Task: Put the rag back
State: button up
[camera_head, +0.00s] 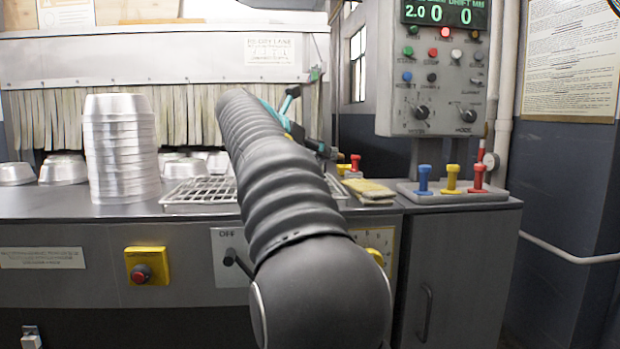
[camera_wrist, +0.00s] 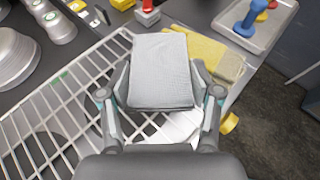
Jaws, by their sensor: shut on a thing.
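In the wrist view my gripper (camera_wrist: 160,98) is shut on a folded, pale grey rag (camera_wrist: 160,62), with one finger against each side. The rag is flat and roughly square, and sits over the right end of the wire rack (camera_wrist: 58,92). I cannot tell its exact height above the rack. Just beyond it a flat yellow cloth-like pad (camera_wrist: 206,52) lies on the counter, partly covered in this view by the rag. The yellow pad also shows in the head view (camera_head: 370,187), right of my arm.
A tall stack of metal pans (camera_head: 122,150) stands at the left of the counter (camera_head: 60,210), with more pans behind. A tray (camera_head: 430,196) with blue, yellow and red pegs is at the right. The control box (camera_head: 437,80) hangs above. The counter's right edge is close to the pad.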

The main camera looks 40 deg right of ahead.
jog(key=w+d+f, duration=0.2)
jog(key=w, duration=0.1)
jog(key=shift+w+d+f, duration=0.15)
jog(key=shift+w+f, duration=0.1)
jog(key=shift+w, duration=0.05)
jog(key=shift+f+b, duration=0.9)
jog(key=shift+f, duration=1.15)
jog(key=shift+f, duration=0.15)
jog(key=o, duration=1.2)
jog(key=shift+o, duration=0.2)
jog(key=shift+a+r, duration=0.2)
jog(key=shift+r, duration=0.1)
jog(key=p+v, duration=0.1)
jog(key=v, duration=1)
jog(key=shift+s+a, duration=0.1)
jog(key=shift+a, duration=0.15)
